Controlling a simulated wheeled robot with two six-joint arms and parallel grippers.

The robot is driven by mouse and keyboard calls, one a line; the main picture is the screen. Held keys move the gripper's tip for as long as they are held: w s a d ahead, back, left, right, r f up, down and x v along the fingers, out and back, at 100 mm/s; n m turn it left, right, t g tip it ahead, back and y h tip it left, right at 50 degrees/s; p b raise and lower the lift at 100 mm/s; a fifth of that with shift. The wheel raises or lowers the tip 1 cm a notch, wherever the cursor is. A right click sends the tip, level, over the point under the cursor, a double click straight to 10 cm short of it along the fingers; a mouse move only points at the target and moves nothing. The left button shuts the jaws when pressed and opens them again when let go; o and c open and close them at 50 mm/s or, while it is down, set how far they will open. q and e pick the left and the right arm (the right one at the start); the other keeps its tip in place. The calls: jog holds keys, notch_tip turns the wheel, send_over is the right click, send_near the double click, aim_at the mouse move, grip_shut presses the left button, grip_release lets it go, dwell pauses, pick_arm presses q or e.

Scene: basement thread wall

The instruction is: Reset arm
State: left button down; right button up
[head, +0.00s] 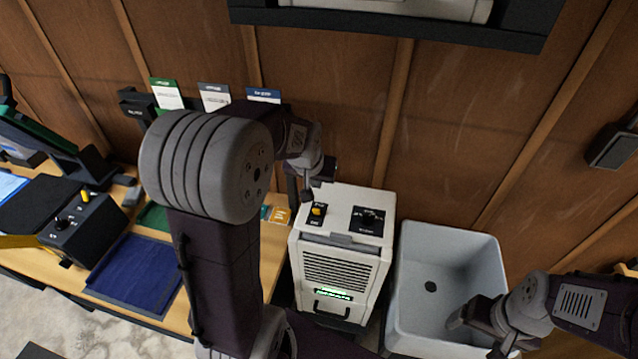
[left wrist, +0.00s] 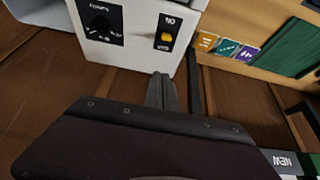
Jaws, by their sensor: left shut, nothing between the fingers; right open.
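My left arm rises across the middle of the head view. Its gripper (head: 306,192) is shut and empty, just above the back left corner of a white machine (head: 345,265). The machine's top has a yellow switch (head: 317,210) and a black dial panel (head: 368,221). In the left wrist view the closed fingers (left wrist: 162,92) are near the edge of the machine (left wrist: 140,45), with nothing between them. I cannot tell whether they touch it. My right gripper (head: 476,334) is open and empty over the right part of a grey sink.
The grey sink (head: 409,250) stands right of the machine. A wooden workbench (head: 140,219) at left carries a blue mat (head: 137,272), a black control box (head: 84,228) and small cards. A wood-panelled wall (head: 330,100) is behind, with a dark shelf (head: 390,28) above.

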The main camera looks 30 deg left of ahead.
pick_arm(q)
jog(key=s+d+f+m+g, duration=0.1)
jog(key=s+d+f+g, duration=0.1)
jog(key=s+d+f, duration=0.2)
jog(key=s+d+f+m+g+h, duration=0.1)
jog(key=s+d+f, duration=0.3)
jog(key=s, duration=0.7)
jog(key=shift+s+d+f+m+g+h+b, duration=0.15)
jog(key=shift+d+f+m+g+h+b, duration=0.25)
jog(key=shift+f, duration=0.35)
